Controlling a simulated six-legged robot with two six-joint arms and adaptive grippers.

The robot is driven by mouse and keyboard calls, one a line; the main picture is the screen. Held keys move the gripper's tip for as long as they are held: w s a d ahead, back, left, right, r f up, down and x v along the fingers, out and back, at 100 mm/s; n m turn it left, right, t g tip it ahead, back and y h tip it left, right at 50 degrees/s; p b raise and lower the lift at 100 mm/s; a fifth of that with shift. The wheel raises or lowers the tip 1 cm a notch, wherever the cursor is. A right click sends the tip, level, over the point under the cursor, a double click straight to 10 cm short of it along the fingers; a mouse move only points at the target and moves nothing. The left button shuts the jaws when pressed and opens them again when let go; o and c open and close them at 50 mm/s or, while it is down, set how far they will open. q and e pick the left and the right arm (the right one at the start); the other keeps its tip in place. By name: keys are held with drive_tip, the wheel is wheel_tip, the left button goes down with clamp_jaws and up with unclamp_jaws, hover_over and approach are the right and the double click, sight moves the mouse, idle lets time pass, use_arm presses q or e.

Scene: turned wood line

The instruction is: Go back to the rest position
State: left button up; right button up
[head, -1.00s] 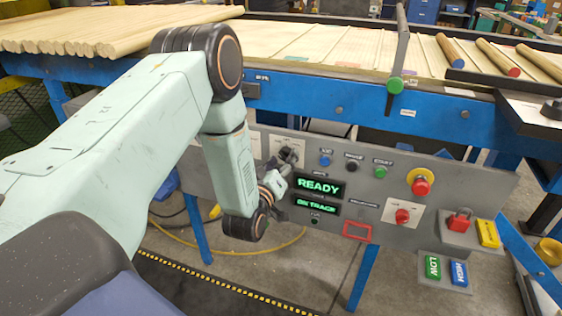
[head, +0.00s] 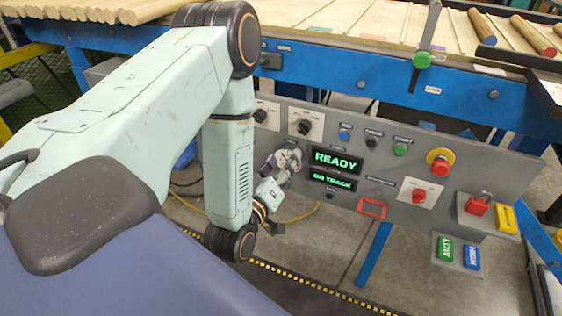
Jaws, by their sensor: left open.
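My left arm comes in from the left and bends down in front of the grey control panel (head: 330,210). My left gripper (head: 287,160) is small in the view, open and empty, at the left part of the panel below a black rotary knob (head: 304,127). I cannot tell its exact distance from the panel face. The panel displays (head: 335,160) read READY and ON TRACK. My right gripper is not in view.
A red emergency button (head: 440,163) on yellow, a red knob (head: 418,196), a red padlock (head: 477,206) and green LOW and blue HIGH plates (head: 472,256) sit on the right. A blue-framed table (head: 375,75) with wooden rods stands above the panel. Floor below is open.

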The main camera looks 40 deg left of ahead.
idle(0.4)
use_arm(q)
drive_tip(key=s+d+f+m+g+h, duration=0.25)
drive_tip(key=s+f+g, duration=0.25)
drive_tip(key=f, duration=0.3)
drive_tip(key=s+d+f+m+g+h, duration=0.1)
drive_tip(key=s+d+f+m+g, duration=0.2)
drive_tip(key=s+f+g, duration=0.35)
drive_tip(key=s+d+f+m+g, duration=0.1)
drive_tip(key=s+d+f+g, duration=0.1)
drive_tip(key=s, duration=0.6)
drive_tip(key=s+d+f+m+g, duration=0.2)
drive_tip(key=s+f+g, duration=0.1)
drive_tip(key=s, duration=0.5)
drive_tip(key=shift+s+d+f+g, duration=0.2)
drive_tip(key=shift+d+g, duration=0.2)
drive_tip(key=shift+g, duration=0.15)
drive_tip(key=shift+h, duration=0.25)
drive_tip(key=shift+c, duration=0.5)
drive_tip(key=shift+c, duration=1.4)
drive_tip(key=shift+s+a, duration=0.1)
